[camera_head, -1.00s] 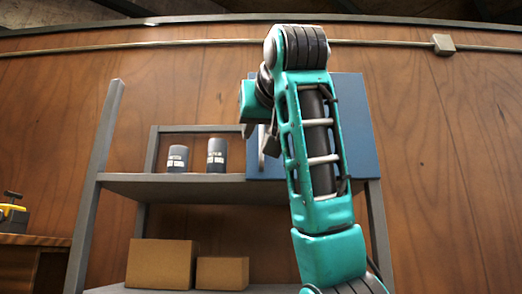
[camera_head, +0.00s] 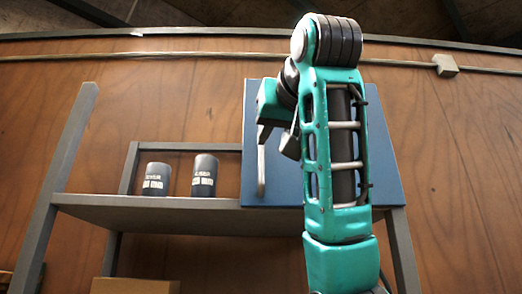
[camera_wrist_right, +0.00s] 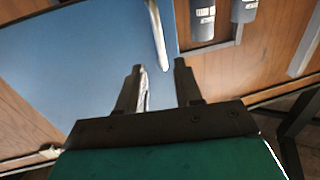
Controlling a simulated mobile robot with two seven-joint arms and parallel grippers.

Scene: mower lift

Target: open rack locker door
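The blue rack locker (camera_head: 225,190) stands on the upper shelf, its front door seemingly closed. A silver vertical bar handle (camera_head: 261,172) is on the left part of its front. My right gripper (camera_head: 277,142) is in front of the locker near the upper part of the handle, fingers apart. In the right wrist view, the gripper (camera_wrist_right: 158,66) is open, with the handle (camera_wrist_right: 158,38) just beyond the gap between the fingertips and the blue door (camera_wrist_right: 85,70) behind. The handle is not held. My right arm hides the right part of the locker. My left gripper is out of view.
Two dark labelled cans (camera_head: 204,176) stand on the grey shelf (camera_head: 150,203) left of the locker. A cardboard box (camera_head: 135,286) is at the bottom. A wooden wall (camera_head: 460,190) stands behind. The space left of the cans is free.

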